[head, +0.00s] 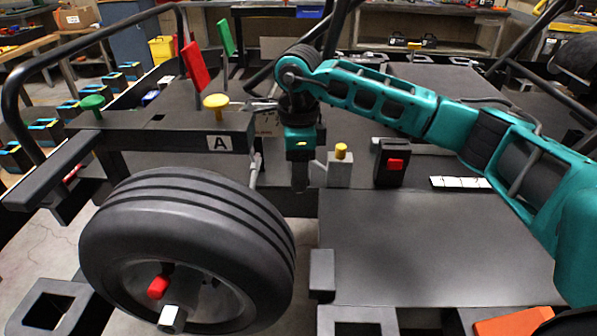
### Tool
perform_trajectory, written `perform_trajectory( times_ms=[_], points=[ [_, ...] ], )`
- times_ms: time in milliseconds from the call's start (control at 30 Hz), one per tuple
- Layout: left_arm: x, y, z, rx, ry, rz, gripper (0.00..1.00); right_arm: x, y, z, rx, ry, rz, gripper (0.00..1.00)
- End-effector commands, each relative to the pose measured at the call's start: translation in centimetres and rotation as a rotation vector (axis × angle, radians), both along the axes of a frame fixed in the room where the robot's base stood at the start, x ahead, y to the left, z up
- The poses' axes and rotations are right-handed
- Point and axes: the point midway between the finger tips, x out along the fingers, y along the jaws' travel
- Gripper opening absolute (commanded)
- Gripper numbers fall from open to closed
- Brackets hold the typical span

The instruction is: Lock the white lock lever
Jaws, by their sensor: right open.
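A thin pale upright piece (255,168), which may be the white lock lever, shows behind the wheel's upper right edge; its lower part is hidden and I cannot tell its lock state. My right gripper (302,180) points down just right of it, beside a grey block (341,172) with a yellow knob on top. It is open, and I see nothing held. Its fingers overlap in this view, and I cannot tell whether one touches the block. My left gripper is not in view.
A black wheel (186,250) with a red knob fills the lower left. Above it is the beam marked A (218,142) with green and yellow knobs. A black block with a red button (390,165) and a white segmented strip (460,183) lie right. The dark panel (430,245) is clear.

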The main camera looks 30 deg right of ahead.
Motion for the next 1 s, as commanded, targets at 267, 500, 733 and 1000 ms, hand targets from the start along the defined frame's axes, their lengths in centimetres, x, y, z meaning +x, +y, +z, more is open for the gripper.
perform_trajectory(
  times_ms=[267,500,733,1000],
  points=[
    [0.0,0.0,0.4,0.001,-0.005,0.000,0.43,0.1,0.0,6.1,0.001,-0.007,-0.001,0.44],
    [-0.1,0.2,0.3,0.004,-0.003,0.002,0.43,0.1,0.1,10.4,0.001,-0.005,0.000,0.44],
    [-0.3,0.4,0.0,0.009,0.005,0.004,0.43,0.0,0.0,12.0,0.001,-0.004,0.000,0.44],
    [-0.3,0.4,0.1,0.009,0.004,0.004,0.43,0.0,0.0,12.1,0.001,-0.003,0.000,0.44]
  ],
)
